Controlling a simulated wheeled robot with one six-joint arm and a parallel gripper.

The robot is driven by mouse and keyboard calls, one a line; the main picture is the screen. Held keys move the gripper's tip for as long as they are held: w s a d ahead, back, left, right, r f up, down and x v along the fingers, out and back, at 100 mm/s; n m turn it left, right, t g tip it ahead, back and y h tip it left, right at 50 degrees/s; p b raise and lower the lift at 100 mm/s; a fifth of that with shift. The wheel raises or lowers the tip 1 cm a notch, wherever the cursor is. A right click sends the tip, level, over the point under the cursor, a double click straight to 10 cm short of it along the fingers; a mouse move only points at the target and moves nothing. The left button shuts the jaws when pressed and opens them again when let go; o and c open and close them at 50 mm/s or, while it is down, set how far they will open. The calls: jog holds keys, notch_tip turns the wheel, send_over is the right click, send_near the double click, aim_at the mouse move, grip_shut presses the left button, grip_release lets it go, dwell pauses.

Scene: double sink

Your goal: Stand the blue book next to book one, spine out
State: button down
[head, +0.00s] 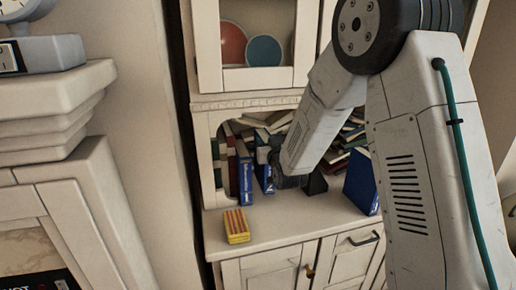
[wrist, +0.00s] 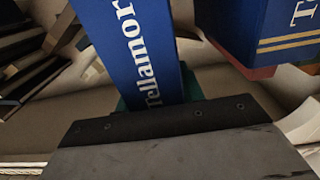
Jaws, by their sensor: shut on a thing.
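A blue book with white spine lettering (wrist: 135,50) is at my gripper (wrist: 165,112) in the wrist view, its lower end at the dark fingers. My gripper is shut on it. In the head view my gripper (head: 280,176) is at the shelf opening, and this blue book (head: 265,178) shows narrowly to its left. Another blue book (head: 245,178), spine outward, stands upright just left of it. A blue book with gold stripes (wrist: 262,28) is at the upper right of the wrist view. I cannot tell which one is book one. The fingers hide the gripped part.
Dark red and green books (head: 230,165) stand at the shelf's left end. Loose books (head: 352,130) are piled at the back right. A large blue book (head: 361,182) leans at the right. A yellow and red striped box (head: 237,226) sits on the counter (head: 290,222), whose middle front is clear.

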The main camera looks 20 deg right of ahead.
aim_at(262, 171)
jog(key=shift+w+a+f, duration=0.2)
jog(key=shift+a+f, duration=0.05)
jog(key=shift+f, duration=0.6)
jog(key=shift+w+a+f, duration=0.15)
jog(key=shift+a+f, duration=0.05)
jog(key=shift+f, duration=0.75)
jog(key=c, duration=0.9)
grip_release()
jog(key=shift+f, duration=0.1)
jog(key=shift+d, duration=0.1)
